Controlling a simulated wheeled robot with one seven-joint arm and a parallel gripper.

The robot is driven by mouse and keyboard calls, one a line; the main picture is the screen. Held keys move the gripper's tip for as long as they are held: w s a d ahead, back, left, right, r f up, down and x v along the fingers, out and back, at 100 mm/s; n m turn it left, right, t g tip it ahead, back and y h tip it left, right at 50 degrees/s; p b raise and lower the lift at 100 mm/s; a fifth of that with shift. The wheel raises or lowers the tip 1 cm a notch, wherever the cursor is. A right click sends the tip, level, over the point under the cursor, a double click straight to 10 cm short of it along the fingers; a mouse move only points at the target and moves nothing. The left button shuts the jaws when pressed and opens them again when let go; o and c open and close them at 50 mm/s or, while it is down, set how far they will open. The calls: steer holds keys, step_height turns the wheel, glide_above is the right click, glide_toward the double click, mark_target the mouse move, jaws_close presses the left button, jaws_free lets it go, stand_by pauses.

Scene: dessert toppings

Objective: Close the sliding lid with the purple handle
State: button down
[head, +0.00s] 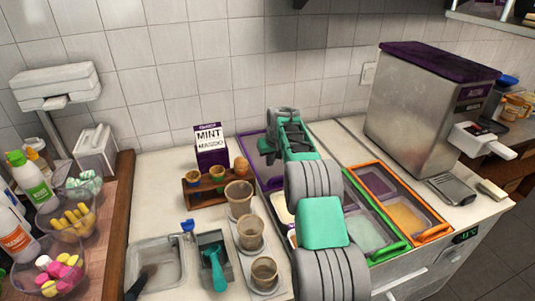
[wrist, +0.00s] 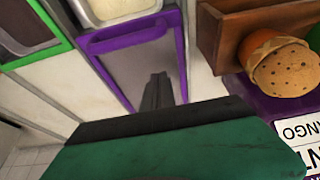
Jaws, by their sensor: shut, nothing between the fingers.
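The sliding lid with the purple handle shows in the wrist view, with its purple handle (wrist: 128,37) across the end beside a compartment of pale topping (wrist: 115,8). The lid's grey panel (wrist: 120,68) lies within a purple frame. In the head view the purple frame (head: 247,150) shows at the back of the counter, partly hidden by my arm. Pale topping (head: 284,208) is exposed in front. My gripper (wrist: 158,78) is shut and empty, its fingers over the lid panel, on the side away from the topping. I cannot tell whether they touch it.
Green-framed (head: 372,235) and orange-framed (head: 405,215) topping bins stand to the right. A mint box (head: 210,147), a wooden holder (head: 205,190) with cups and several stacked cups (head: 240,198) stand to the left. A metal machine (head: 425,105) stands at the back right.

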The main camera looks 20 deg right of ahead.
steer(key=shift+x, duration=0.8)
steer(key=s, duration=0.1)
steer(key=s+p, duration=0.1)
steer(key=s, duration=0.1)
steer(key=shift+s+d+f+p, duration=0.1)
steer(key=shift+s+f+p, duration=0.05)
steer(key=shift+f+p, duration=0.2)
steer(key=shift+s+f, duration=0.2)
steer(key=shift+s, duration=0.05)
